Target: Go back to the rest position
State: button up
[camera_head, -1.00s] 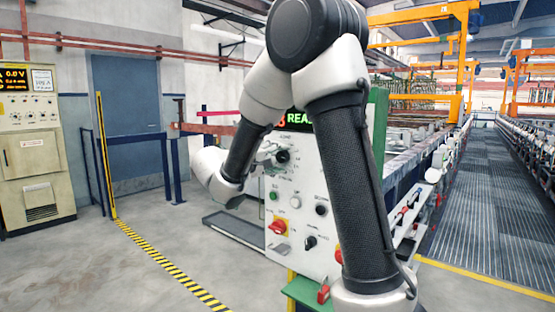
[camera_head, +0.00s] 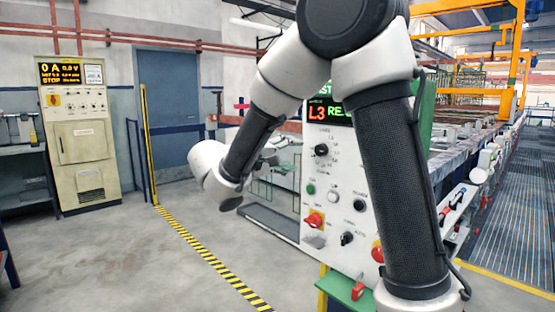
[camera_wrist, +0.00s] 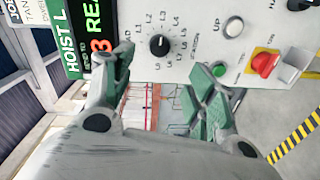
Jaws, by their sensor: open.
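My gripper (camera_wrist: 160,68) shows in the wrist view with its two green-and-grey fingers spread apart and nothing between them. It is in front of the hoist control panel (camera_wrist: 205,28), below the black rotary selector knob in that picture; I see no contact. In the head view the gripper is mostly hidden behind my arm.
A beige cabinet (camera_head: 82,150) with a lit display stands at the left, near a blue door (camera_head: 166,110). Yellow-black floor tape (camera_head: 215,262) runs across the open grey floor. A low grey platform (camera_head: 270,228) lies beside the panel. The plating line (camera_head: 455,165) is at right.

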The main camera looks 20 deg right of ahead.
jog(key=s+d+f+n+g+y, duration=0.4)
jog(key=s+f+g+y, duration=0.3)
jog(key=s+f, duration=0.55)
jog(key=s+r+m+t+y, duration=0.2)
jog(key=s+m+y, duration=0.1)
jog(key=s, duration=0.4)
jog(key=s+r+m+t+y, duration=0.1)
jog(key=s+m+t+y, duration=0.1)
jog(key=s+y, duration=0.4)
jog(key=shift+s+r+m+t, duration=0.4)
jog(key=shift+s+t, duration=0.2)
jog(key=shift+t, duration=0.2)
